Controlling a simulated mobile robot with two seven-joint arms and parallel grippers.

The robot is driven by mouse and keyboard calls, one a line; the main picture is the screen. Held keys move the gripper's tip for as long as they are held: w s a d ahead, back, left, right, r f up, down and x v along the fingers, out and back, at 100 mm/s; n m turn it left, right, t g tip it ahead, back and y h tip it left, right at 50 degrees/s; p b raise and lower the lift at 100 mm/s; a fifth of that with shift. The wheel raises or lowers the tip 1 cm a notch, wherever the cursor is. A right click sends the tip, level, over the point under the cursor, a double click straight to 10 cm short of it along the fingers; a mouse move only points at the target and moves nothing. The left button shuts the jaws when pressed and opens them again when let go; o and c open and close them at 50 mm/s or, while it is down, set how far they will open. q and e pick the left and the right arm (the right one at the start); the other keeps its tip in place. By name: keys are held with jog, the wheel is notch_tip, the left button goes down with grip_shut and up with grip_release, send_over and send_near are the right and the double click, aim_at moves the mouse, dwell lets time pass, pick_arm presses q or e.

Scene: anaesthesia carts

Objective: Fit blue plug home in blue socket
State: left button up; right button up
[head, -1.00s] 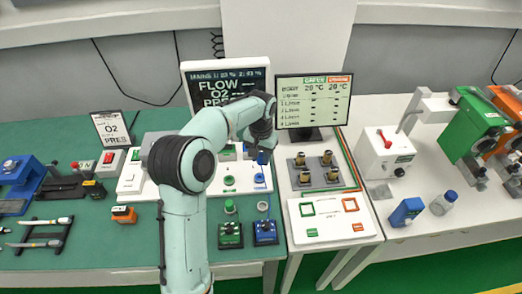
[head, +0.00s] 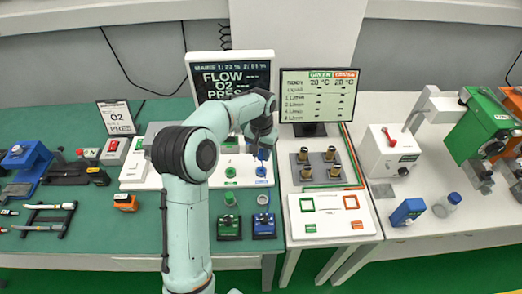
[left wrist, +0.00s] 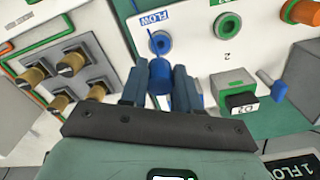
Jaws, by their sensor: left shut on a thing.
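My left gripper (head: 263,150) is shut on the blue plug (left wrist: 160,75), a short blue cylinder between its two fingers in the left wrist view. The blue socket (left wrist: 160,42), a blue ring with a dark centre on the white panel, shows just beyond the plug, next to a FLOW label. The plug appears apart from the socket, though the depth of the gap is hard to judge. A thin blue cord runs by the plug and across the socket. In the head view the blue socket (head: 261,171) sits just below the gripper. My right gripper is not in view.
A green socket (left wrist: 228,24) is beside the blue one on the white panel. A green block (head: 229,227) and a blue block (head: 264,226) stand in front of it. Brass-coloured fittings (head: 303,156) on a grey plate stand to the right.

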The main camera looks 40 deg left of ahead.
aim_at(260, 159)
pick_arm(q)
jog(key=f, duration=0.2)
jog(key=f+b, duration=0.1)
jog(key=shift+s+f, duration=0.25)
jog(key=shift+f, duration=0.05)
jog(key=shift+w+f, duration=0.1)
jog(key=shift+f, duration=0.6)
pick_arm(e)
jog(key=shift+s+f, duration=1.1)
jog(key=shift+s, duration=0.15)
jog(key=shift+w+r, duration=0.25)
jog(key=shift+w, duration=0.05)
pick_arm(q)
jog(key=shift+f+b, duration=0.35)
jog(key=shift+f, duration=0.7)
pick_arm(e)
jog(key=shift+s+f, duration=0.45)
pick_arm(q)
jog(key=o, duration=1.1)
notch_tip(260, 159, up, 13)
jog(key=shift+w+r+p, duration=0.1)
jog(key=shift+r+p, duration=0.05)
jog(key=shift+p, duration=0.55)
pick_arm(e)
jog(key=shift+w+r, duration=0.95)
